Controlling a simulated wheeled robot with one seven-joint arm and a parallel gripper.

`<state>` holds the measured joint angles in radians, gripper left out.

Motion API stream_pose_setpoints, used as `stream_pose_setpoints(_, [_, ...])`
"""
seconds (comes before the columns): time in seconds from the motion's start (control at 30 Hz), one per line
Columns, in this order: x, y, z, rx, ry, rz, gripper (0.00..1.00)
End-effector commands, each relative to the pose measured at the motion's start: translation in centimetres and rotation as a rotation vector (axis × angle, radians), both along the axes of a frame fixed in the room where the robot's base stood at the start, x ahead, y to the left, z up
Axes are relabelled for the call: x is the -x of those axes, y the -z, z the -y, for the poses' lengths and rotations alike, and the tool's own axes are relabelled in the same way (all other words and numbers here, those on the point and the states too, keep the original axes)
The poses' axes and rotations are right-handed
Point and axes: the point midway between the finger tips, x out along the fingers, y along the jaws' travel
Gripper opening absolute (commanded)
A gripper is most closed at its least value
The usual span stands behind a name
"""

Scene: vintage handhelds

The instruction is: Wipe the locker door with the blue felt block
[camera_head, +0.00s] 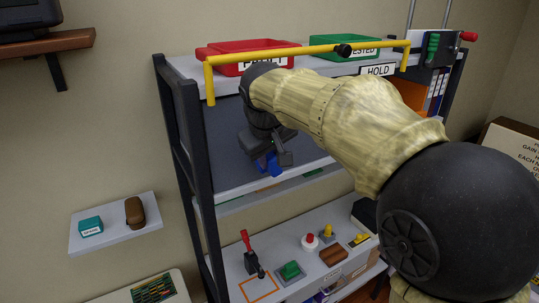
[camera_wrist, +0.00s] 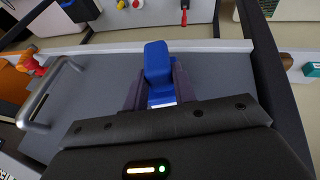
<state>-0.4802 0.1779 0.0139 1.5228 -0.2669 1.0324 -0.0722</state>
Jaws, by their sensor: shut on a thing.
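The blue felt block (camera_head: 269,166) is held between the fingers of my gripper (camera_head: 277,160), in front of the grey locker door (camera_head: 225,150). In the wrist view the blue block (camera_wrist: 158,62) stands out from between the dark fingers of my gripper (camera_wrist: 157,86), over the flat grey door (camera_wrist: 95,105). A metal bar handle (camera_wrist: 42,95) is on the door at the left of the wrist view. My arm hides the right part of the door in the head view. I cannot tell whether the block touches the door.
A yellow rail (camera_head: 300,52) runs along the shelf top, before a red bin (camera_head: 235,60) and a green bin (camera_head: 335,55). A dark post (camera_head: 185,150) borders the door. The lower shelf holds a red-handled lever (camera_head: 247,250), buttons and a brown block (camera_head: 333,255).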

Motion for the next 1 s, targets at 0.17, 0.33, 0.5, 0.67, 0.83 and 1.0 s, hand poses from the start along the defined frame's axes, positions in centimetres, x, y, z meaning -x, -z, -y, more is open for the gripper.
stream_pose_setpoints(0.17, [-0.8, -0.1, 1.2, 0.001, 0.004, 0.001, 0.0])
stream_pose_setpoints(0.33, [-1.5, -0.1, 2.2, 0.001, 0.004, 0.0, 0.0])
stream_pose_setpoints(0.5, [-1.9, 0.0, 2.8, 0.0, 0.003, 0.001, 0.0])
stream_pose_setpoints(0.67, [-1.9, 0.0, 2.8, 0.0, 0.002, 0.001, 0.0])
stream_pose_setpoints(0.83, [-2.0, -0.1, 3.0, 0.0, 0.002, 0.001, 0.0])
stream_pose_setpoints(1.0, [-2.6, -0.1, 3.9, 0.001, 0.004, 0.001, 0.0])
